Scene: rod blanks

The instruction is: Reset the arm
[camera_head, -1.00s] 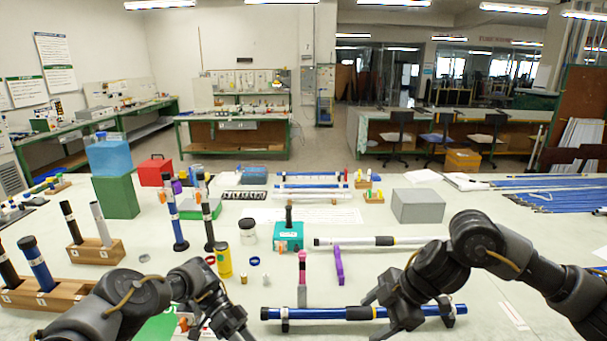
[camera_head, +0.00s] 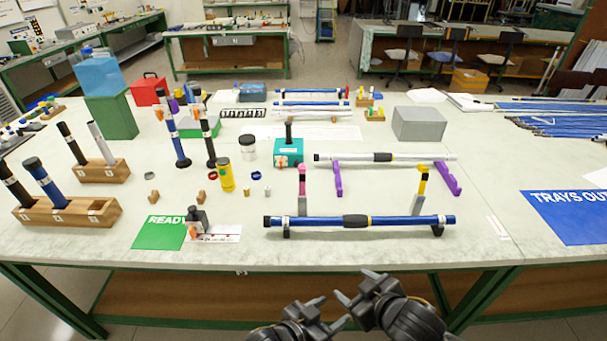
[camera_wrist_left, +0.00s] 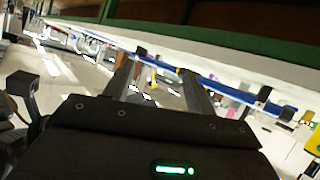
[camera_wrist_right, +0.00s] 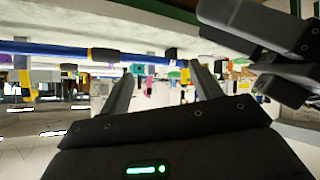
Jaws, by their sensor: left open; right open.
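My left gripper (camera_head: 334,311) is open and empty in front of the table's near edge, at the bottom middle of the head view. My right gripper (camera_head: 351,283) is open and empty just above and to the right of it, close beside it. In the left wrist view the spread fingers (camera_wrist_left: 158,82) have nothing between them. The right wrist view also shows spread, empty fingers (camera_wrist_right: 165,82); dark gripper parts (camera_wrist_right: 262,40) come close at upper right.
A blue rod (camera_head: 300,222) lies on black supports near the table's front edge. A silver rod (camera_head: 430,159) rests on purple supports behind it. Wooden racks (camera_head: 85,216) stand left, near a green READY card (camera_head: 160,232). A blue trays sheet (camera_head: 570,222) lies right.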

